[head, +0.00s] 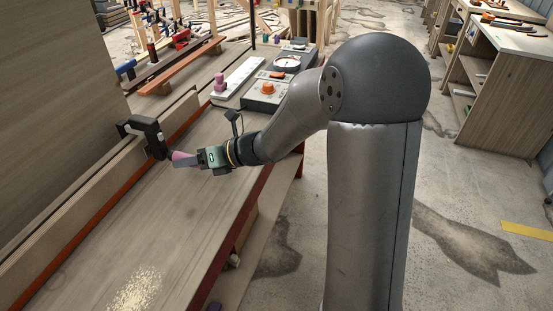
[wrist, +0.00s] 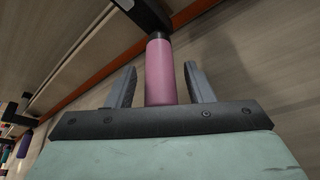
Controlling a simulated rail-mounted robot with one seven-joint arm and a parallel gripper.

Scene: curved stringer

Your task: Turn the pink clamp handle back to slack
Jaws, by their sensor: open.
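The pink clamp handle (wrist: 160,72) stands between the two fingers of my gripper (wrist: 160,86) in the wrist view, with a gap on each side. In the head view the handle (head: 181,157) shows as a small pink end between the black clamp and my gripper (head: 190,160). The black clamp (head: 148,133) sits on the upright wooden strip along the bench; its dark body also shows at the top of the wrist view (wrist: 146,12). My gripper is open around the handle. The handle's lower end is hidden behind the gripper's dark front plate.
The bench top (head: 150,215) is mostly clear, with a patch of sawdust (head: 138,290) near the front. A grey box with an orange knob (head: 267,88) and a white strip with a pink knob (head: 220,84) lie farther back. A tall wooden panel (head: 50,100) stands at left.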

